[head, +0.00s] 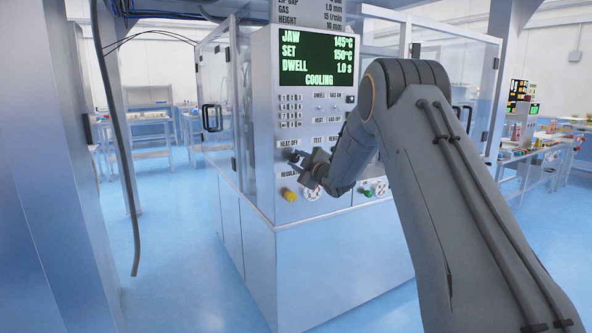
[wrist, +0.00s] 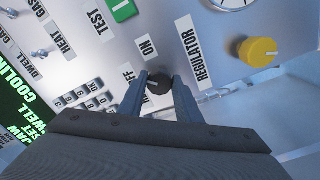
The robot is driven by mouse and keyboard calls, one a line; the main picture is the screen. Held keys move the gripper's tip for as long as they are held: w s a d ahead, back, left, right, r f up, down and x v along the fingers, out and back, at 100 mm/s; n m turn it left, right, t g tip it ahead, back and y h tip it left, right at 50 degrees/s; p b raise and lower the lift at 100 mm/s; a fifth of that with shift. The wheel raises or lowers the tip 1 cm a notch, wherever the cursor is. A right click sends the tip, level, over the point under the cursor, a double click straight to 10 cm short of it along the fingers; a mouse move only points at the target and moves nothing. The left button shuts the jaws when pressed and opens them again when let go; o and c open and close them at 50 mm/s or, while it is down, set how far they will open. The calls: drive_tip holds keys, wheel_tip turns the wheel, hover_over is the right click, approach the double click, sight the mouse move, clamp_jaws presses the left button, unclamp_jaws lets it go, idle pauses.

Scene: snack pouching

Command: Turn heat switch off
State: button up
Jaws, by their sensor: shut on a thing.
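The heat switch is a small black rotary knob (wrist: 158,86) on the machine's grey front panel. In the wrist view my gripper (wrist: 158,82) has one finger on each side of the knob and is shut on it. Labels with "ON" and a partly covered "OFF" stand beside the knob. In the head view my gripper (head: 297,158) is at the panel just below the "HEAT OFF" label, and the knob is hard to make out there. The green-lettered display (head: 318,60) reads jaw 145°C, set 150°C, dwell 1.0 s and "COOLING".
A yellow regulator knob (wrist: 258,52) sits close by, with a round gauge above it in the wrist view. A green button (wrist: 122,9) labelled "TEST" and several toggle switches share the panel. Glass guard doors (head: 216,90) flank the panel. The blue floor at left is clear.

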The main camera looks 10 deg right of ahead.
drive_tip(key=n+b, duration=0.4)
drive_tip(key=b, duration=0.1)
drive_tip(key=shift+f+n, duration=0.2)
drive_tip(key=shift+n, duration=0.1)
drive_tip(key=n+b, duration=0.3)
drive_tip(key=b, duration=0.1)
drive_tip(key=shift+r+n+b, duration=0.15)
drive_tip(key=shift+n+b, duration=0.15)
drive_tip(key=shift+n, duration=0.1)
drive_tip(key=o, duration=1.1)
drive_tip(key=shift+c, duration=0.2)
drive_tip(key=v, duration=0.8)
